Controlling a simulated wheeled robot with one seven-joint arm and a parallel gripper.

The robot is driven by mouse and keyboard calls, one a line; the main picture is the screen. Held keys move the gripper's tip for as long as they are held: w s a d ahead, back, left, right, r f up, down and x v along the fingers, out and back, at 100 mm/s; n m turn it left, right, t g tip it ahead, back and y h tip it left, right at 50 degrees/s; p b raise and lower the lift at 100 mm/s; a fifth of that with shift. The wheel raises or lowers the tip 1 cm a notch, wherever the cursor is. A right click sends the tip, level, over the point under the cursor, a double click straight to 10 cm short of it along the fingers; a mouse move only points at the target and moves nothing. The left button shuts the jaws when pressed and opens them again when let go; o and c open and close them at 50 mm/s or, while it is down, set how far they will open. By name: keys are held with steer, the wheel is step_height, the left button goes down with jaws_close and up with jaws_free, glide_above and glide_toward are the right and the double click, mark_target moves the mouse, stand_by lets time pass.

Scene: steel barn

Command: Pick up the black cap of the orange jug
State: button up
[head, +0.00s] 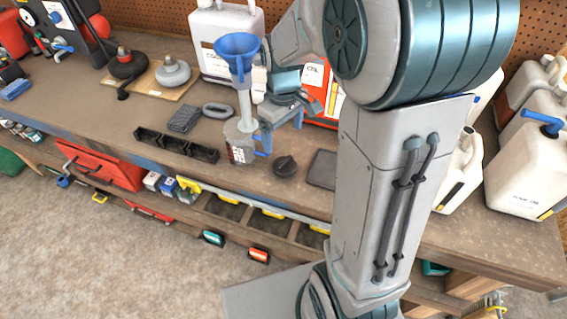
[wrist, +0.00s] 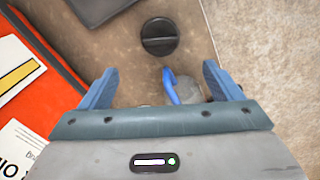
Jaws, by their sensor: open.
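The black cap (head: 286,166) lies flat on the workbench near its front edge, apart from any container. In the wrist view the round, ridged black cap (wrist: 160,36) lies beyond my fingertips, toward the top. My gripper (head: 282,126) is open and above the bench, behind the cap in the head view. Its blue fingers (wrist: 159,78) are spread with nothing held. The orange jug (head: 318,78) stands at the back, partly hidden by my arm; its orange side (wrist: 52,62) and label show at left in the wrist view.
A clear measuring jug (head: 240,146) with a blue handle (wrist: 170,86) stands close to my fingers. A blue funnel (head: 237,46) rises above it. A dark pad (head: 323,169) lies right of the cap. A black tray (head: 176,146) is left. White jugs (head: 530,165) stand right.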

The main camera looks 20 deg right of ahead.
mark_target(284, 161)
step_height(284, 161, down, 7)
steer(key=shift+r, duration=0.1)
steer(key=shift+s+d+f+p, duration=0.1)
steer(key=shift+f+p, duration=0.2)
steer(key=shift+f, duration=1.1)
steer(key=shift+s+f+p, duration=0.1)
steer(key=shift+f+p, duration=0.2)
steer(key=shift+f, duration=1.05)
steer(key=c, duration=1.1)
